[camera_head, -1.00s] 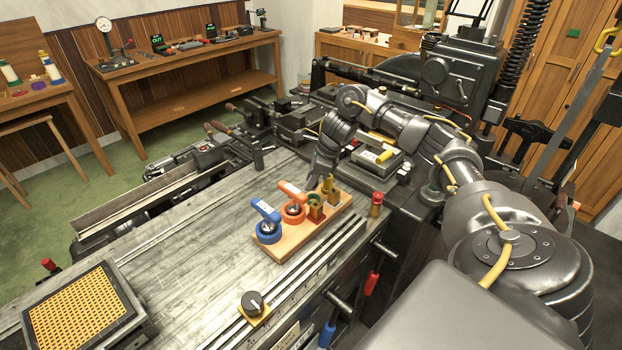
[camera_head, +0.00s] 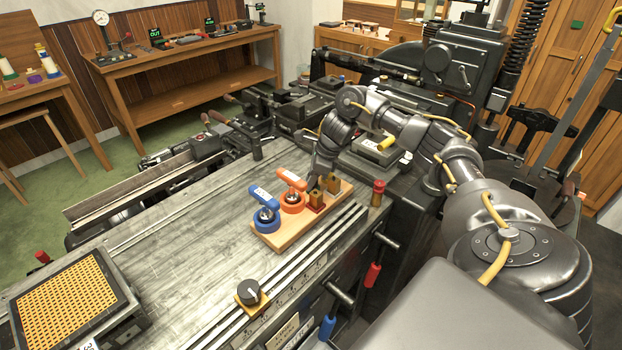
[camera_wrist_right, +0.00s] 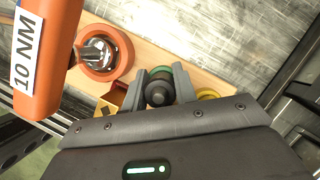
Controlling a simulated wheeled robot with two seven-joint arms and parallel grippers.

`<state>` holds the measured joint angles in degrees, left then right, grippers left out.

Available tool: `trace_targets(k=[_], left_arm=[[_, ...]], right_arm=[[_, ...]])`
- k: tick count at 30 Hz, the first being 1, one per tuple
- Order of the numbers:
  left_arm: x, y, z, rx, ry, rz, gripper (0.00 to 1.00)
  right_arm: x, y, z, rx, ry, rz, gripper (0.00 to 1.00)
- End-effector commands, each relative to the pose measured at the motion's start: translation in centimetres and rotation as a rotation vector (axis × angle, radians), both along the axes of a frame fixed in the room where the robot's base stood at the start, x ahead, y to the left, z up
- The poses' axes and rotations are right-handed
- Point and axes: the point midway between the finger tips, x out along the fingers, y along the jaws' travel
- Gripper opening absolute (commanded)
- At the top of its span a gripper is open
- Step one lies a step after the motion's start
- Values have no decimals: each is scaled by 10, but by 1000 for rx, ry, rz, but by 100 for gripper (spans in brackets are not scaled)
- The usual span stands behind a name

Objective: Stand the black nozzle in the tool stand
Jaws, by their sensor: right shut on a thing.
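The tool stand (camera_head: 283,240) is a light wooden board near the right edge of the metal bench. It carries a blue ring, an orange ring and small brass-coloured blocks; a green ring and a yellow ring show in the right wrist view. My right gripper (camera_head: 313,187) is low over the board's far part, behind the orange ring. In the right wrist view, its fingers are shut on the black nozzle (camera_wrist_right: 158,93), a dark round piece, with the green ring (camera_wrist_right: 161,71) just beyond it. I cannot tell whether the nozzle touches the stand. My left gripper is not in view.
A blue-handled tool (camera_head: 263,198) and an orange-handled tool (camera_head: 291,180) stand in their rings close to the gripper. A red-and-brass piece (camera_head: 377,193) is to the right. A black knob (camera_head: 249,292) is nearer.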

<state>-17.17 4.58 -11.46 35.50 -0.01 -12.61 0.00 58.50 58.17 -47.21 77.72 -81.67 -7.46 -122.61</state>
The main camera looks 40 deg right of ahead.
Motion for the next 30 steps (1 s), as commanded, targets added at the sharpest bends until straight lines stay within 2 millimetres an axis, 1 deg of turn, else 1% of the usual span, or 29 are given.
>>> trace_targets(k=[28,29,30], left_arm=[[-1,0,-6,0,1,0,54],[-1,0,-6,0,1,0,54],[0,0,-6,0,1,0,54]], right_arm=[[-4,1,-11,-2,16,4,5],[-4,1,-12,-2,16,4,31],[-4,1,-12,-2,17,4,36]])
